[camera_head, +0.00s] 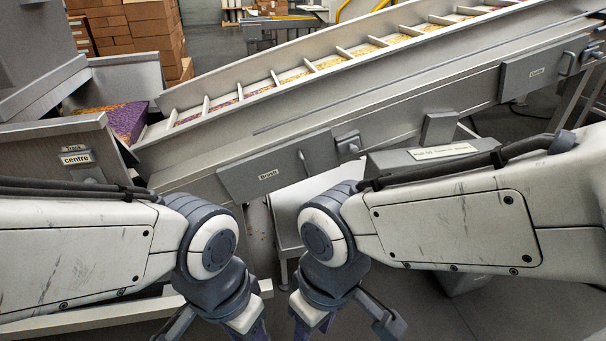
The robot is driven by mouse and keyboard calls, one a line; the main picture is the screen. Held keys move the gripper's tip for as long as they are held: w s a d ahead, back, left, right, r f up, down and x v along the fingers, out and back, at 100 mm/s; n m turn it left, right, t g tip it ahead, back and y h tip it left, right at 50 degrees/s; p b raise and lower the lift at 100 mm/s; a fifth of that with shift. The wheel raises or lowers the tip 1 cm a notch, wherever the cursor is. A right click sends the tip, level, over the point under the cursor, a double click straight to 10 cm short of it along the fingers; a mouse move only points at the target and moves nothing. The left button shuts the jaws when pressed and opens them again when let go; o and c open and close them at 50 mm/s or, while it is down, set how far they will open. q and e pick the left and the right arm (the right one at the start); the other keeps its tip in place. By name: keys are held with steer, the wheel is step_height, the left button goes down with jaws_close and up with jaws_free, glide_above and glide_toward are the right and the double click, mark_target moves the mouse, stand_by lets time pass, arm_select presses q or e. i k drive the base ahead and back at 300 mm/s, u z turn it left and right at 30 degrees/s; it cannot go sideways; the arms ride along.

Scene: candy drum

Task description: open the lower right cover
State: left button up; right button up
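Two grey rectangular covers with labels and handles sit on the side of the inclined conveyor. One cover (240,181) is lower down, left of the middle, with its handle at its right end. The other cover (520,78) is higher up at the right, also with a handle at its right end. Both lie flat against the side. My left gripper (215,330) and my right gripper (345,325) hang at the bottom edge, below and apart from the covers. Their fingers are spread with a gap between them; the tips are cut off by the frame.
The long inclined conveyor (225,146) crosses the view, rising to the right. A labelled grey box (400,163) is below it, partly behind my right arm. A panel labelled "centre" (40,150) stands at the left. Cardboard boxes (152,28) are stacked behind.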

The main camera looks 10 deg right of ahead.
mark_target(288, 164)
steer(key=u, duration=0.3)
steer(key=i, duration=1.4)
steer(key=z, duration=0.45)
